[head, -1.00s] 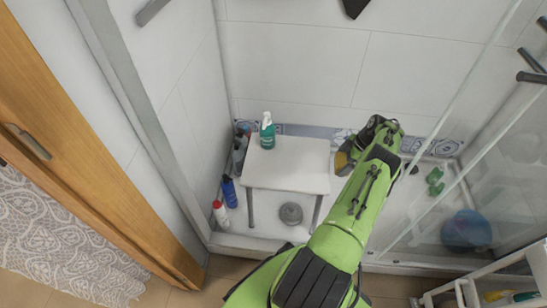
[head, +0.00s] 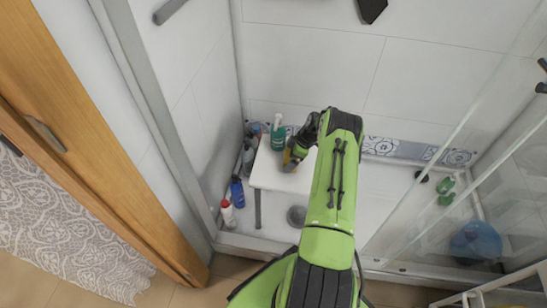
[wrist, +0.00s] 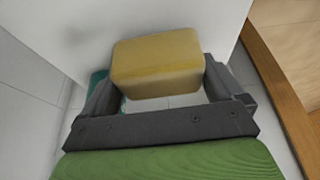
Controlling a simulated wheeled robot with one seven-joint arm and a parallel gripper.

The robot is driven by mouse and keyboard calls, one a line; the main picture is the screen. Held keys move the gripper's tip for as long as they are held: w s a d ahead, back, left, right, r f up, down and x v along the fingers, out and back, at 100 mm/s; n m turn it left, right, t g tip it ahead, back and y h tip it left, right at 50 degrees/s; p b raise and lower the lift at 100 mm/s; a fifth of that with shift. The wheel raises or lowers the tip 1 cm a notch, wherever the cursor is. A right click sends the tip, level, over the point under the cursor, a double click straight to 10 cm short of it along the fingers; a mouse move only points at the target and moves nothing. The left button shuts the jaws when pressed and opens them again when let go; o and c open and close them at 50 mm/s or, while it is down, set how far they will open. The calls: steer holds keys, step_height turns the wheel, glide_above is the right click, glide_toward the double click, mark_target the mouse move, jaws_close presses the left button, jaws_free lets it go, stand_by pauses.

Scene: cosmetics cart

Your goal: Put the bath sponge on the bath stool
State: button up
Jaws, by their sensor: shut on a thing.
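The bath sponge (wrist: 158,62) is a yellow block in the wrist view, between the two dark fingers of my gripper (wrist: 160,88), which is shut on it. In the head view the sponge (head: 288,158) shows as a small yellow patch under my gripper (head: 292,160), partly hidden by my arm. The bath stool (head: 272,176) is white with grey legs and stands in the shower. My gripper and the sponge are over its top. I cannot tell whether the sponge touches it. The stool top also fills the upper wrist view (wrist: 200,18).
A green bottle (head: 278,133) stands at the stool's back, close to my gripper. A blue bottle (head: 237,191) and a white bottle with a red cap (head: 228,214) stand left of the stool.

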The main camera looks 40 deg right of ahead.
mark_target(286, 156)
steer(key=shift+w+a, duration=0.75)
steer(key=shift+w, duration=0.15)
steer(key=w+a, duration=0.3)
steer(key=shift+w, duration=0.1)
steer(key=shift+f, duration=0.75)
steer(key=shift+d, duration=0.1)
steer(key=shift+f, duration=0.2)
steer(key=o, duration=0.7)
steer(key=shift+c, duration=0.2)
steer(key=p+v, duration=0.3)
steer(key=v, duration=0.9)
steer(key=shift+r, duration=0.2)
